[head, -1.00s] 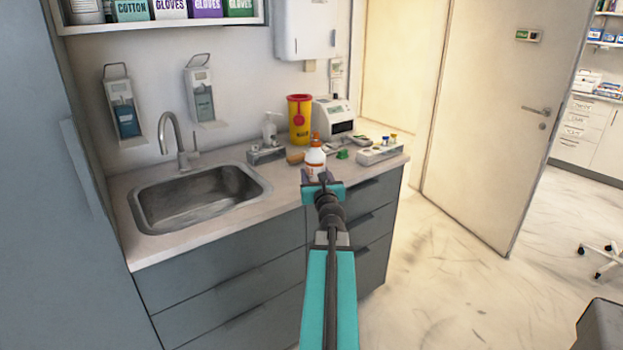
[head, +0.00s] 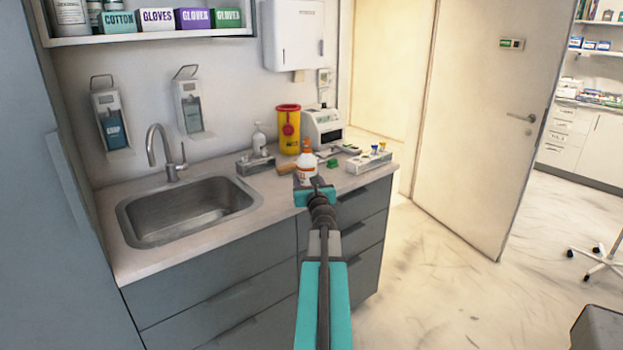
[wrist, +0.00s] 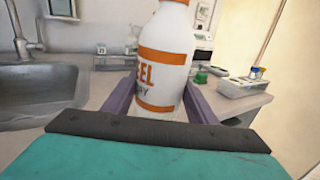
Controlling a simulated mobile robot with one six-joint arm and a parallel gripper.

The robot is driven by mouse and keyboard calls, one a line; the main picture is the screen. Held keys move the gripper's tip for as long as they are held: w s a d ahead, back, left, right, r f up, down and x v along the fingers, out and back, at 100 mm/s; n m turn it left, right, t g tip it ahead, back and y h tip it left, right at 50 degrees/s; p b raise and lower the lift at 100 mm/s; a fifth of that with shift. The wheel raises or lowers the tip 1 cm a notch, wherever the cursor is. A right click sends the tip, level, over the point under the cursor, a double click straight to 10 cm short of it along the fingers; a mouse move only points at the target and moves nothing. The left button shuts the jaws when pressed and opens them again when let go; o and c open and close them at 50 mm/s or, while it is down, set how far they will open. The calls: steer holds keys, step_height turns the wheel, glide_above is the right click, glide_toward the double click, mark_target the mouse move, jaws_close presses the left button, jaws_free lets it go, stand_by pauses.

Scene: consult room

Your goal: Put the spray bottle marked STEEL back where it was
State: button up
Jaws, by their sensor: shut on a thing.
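The spray bottle marked STEEL (head: 307,161) is white with orange bands and an orange top. In the wrist view the bottle (wrist: 160,62) stands upright between the fingers, with "EEL" and part of a second word readable and its top cut off. My gripper (head: 309,184) is shut on the bottle's lower part, at the front part of the counter right of the sink. In the wrist view the fingers (wrist: 158,104) flank it on both sides. The bottle's base is hidden by my gripper, so I cannot tell whether it touches the counter (head: 228,229).
A sink (head: 185,212) with a tap lies left. Behind the bottle stand a pump bottle (head: 259,139), a yellow bin (head: 287,128) and a white device (head: 323,127). A tray with small bottles (head: 368,161) and a green item (head: 332,163) are to the right.

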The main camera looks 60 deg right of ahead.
steer(key=shift+w+d+f, duration=0.15)
steer(key=shift+w+d, duration=0.55)
steer(key=shift+d, duration=0.9)
steer(key=shift+w+d+f, duration=0.1)
steer(key=shift+w+d, duration=0.55)
steer(key=shift+d, duration=0.95)
steer(key=shift+w+d+f, duration=0.15)
steer(key=shift+w+d, duration=0.55)
steer(key=shift+d, duration=0.9)
steer(key=shift+d, duration=0.1)
steer(key=shift+w+d, duration=0.15)
steer(key=shift+d, duration=0.05)
steer(key=shift+d+f+b, duration=0.1)
steer(key=shift+f+b, duration=0.25)
steer(key=shift+f, duration=1.5)
steer(key=shift+f, duration=0.15)
steer(key=o, duration=1.7)
steer(key=shift+c, duration=0.2)
steer(key=b+v, duration=0.1)
steer(key=v, duration=1.1)
steer(key=shift+r, duration=0.2)
